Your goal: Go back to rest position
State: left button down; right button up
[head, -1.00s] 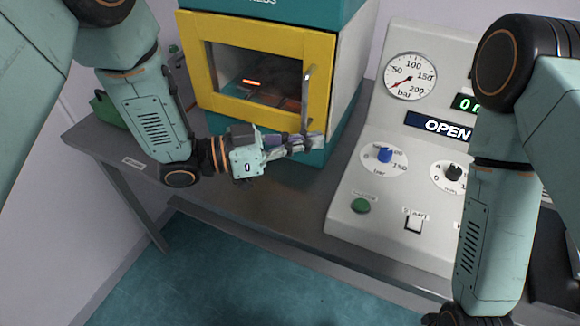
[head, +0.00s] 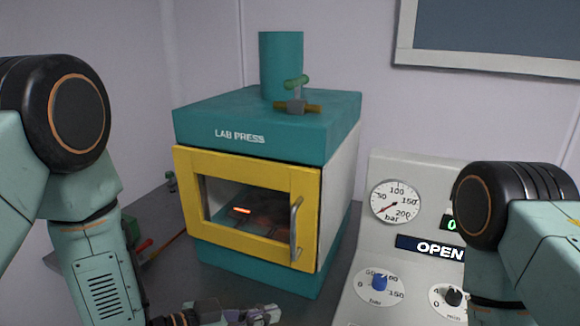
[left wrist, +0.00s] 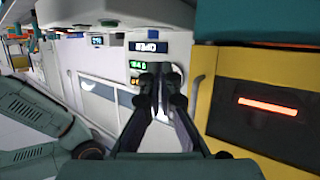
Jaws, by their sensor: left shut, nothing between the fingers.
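My left gripper (head: 266,314) shows at the bottom edge of the head view, in front of and below the lab press (head: 240,118). In the left wrist view its fingers (left wrist: 161,80) are together with nothing between them. The press has a yellow door (head: 248,172) that is shut, with a metal handle (head: 296,228) at its right side. The gripper is apart from the handle. My right arm shows at the right, but its gripper is out of view.
A grey control panel stands right of the press, with a pressure gauge (head: 396,202), a display reading OPEN (head: 430,248) and a blue knob (head: 379,283). An orange glow shows through the door window. A red and green item lies left of the press.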

pick_arm(q)
jog(key=s+a+f+n+g+y+b, duration=0.1)
jog(key=s+a+f+n+y, duration=0.1)
jog(key=a+f+y, duration=0.3)
jog(key=s+a+f+n+b, duration=0.2)
jog(key=f+n, duration=0.1)
jog(key=f, duration=0.4)
jog(key=s+a+f+n+g+y+b, duration=0.1)
jog(key=s+a+f+n+y, duration=0.1)
jog(key=s+a+f+y, duration=0.3)
jog(key=s+a+f+n+g+y+b, duration=0.1)
jog(key=s+a+f+n+g+b, duration=0.1)
jog(key=s+f, duration=0.5)
jog(key=s+a+f+n+g+y+b, duration=0.1)
jog(key=s+a+f+n+g+b, duration=0.1)
jog(key=s+f, duration=0.5)
jog(key=shift+s+a+f+g+b, duration=0.4)
jog(key=shift+s+a+g+b, duration=0.4)
jog(key=shift+s+a+b, duration=0.7)
jog(key=shift+s+d+b, duration=0.2)
jog(key=shift+d+b, duration=0.05)
jog(key=shift+b, duration=0.05)
